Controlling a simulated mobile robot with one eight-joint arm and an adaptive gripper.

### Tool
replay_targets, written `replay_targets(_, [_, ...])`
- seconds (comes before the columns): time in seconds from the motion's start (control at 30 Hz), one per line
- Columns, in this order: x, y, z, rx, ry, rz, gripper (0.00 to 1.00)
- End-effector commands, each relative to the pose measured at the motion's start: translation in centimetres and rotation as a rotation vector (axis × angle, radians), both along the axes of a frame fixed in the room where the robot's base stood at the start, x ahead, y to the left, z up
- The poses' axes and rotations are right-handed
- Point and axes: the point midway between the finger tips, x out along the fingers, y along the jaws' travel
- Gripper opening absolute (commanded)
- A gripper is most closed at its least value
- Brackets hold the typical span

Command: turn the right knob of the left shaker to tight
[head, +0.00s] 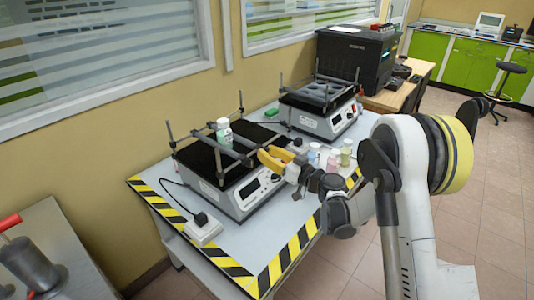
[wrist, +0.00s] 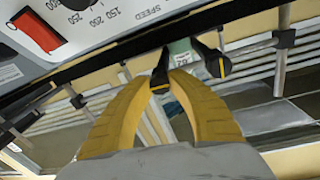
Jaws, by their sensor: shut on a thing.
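The left shaker (head: 228,192) has a white body, a black platform and metal clamp bars, and stands at the front of the bench. A bottle (head: 224,132) stands between its bars; its greenish side shows in the wrist view (wrist: 181,50). My yellow gripper (head: 263,155) is at the right end of the shaker's front bar. In the wrist view its fingertips (wrist: 165,80) are closed around a small black knob (wrist: 161,70), the shaker's right knob. The fingers hide part of it. Its angle and tightness cannot be read.
The second shaker (head: 318,122) stands behind to the right. Several small bottles (head: 333,160) stand right of my gripper. The left shaker's red switch (wrist: 38,30) and speed dial are close to my wrist. A power socket (head: 203,228) sits at the bench's front left.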

Motion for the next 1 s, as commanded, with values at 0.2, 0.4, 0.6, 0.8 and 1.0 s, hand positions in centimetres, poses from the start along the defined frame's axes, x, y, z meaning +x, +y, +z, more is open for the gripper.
replay_targets(0.2, [-0.03, 0.01, 0.00, 0.039, 0.051, 0.001, 0.00])
replay_targets(0.4, [-0.03, 0.01, 0.02, 0.122, 0.157, 0.001, 0.00])
replay_targets(0.6, [-0.01, 0.00, 0.06, 0.236, 0.303, 0.000, 0.00])
replay_targets(0.8, [-0.01, 0.01, 0.06, 0.353, 0.453, 0.001, 0.00])
replay_targets(1.0, [-0.01, 0.01, 0.07, 0.470, 0.603, 0.002, 0.00])
